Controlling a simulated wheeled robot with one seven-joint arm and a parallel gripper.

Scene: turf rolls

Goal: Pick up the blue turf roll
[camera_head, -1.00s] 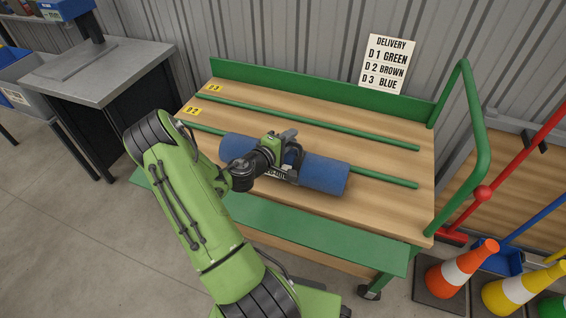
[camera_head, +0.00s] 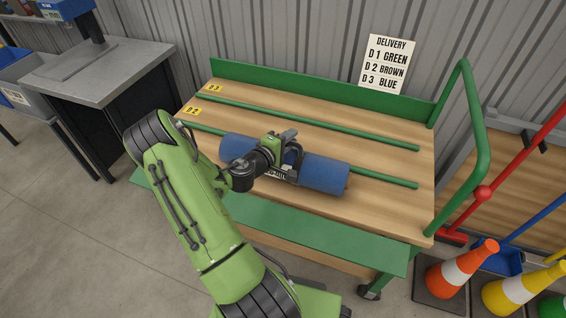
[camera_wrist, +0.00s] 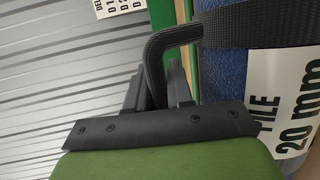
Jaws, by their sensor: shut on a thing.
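The blue turf roll (camera_head: 326,172) lies lengthwise on the wooden bed of the green cart, beside or over the front green rail; whether it touches the bed I cannot tell. My gripper (camera_head: 287,163) is at the middle of the roll and shut on it, seemingly at its dark strap. In the wrist view the blue roll (camera_wrist: 222,80) fills the right side, with a black strap handle (camera_wrist: 255,27) and a white label (camera_wrist: 285,100) reading "PILE 20 mm". The fingertips are partly hidden.
The cart bed (camera_head: 390,208) has green rails, yellow D2 and D3 tags and a tall green end frame (camera_head: 478,150) at right. A delivery sign (camera_head: 387,64) hangs behind. A grey bench (camera_head: 95,72) stands left; cones (camera_head: 462,268) stand right.

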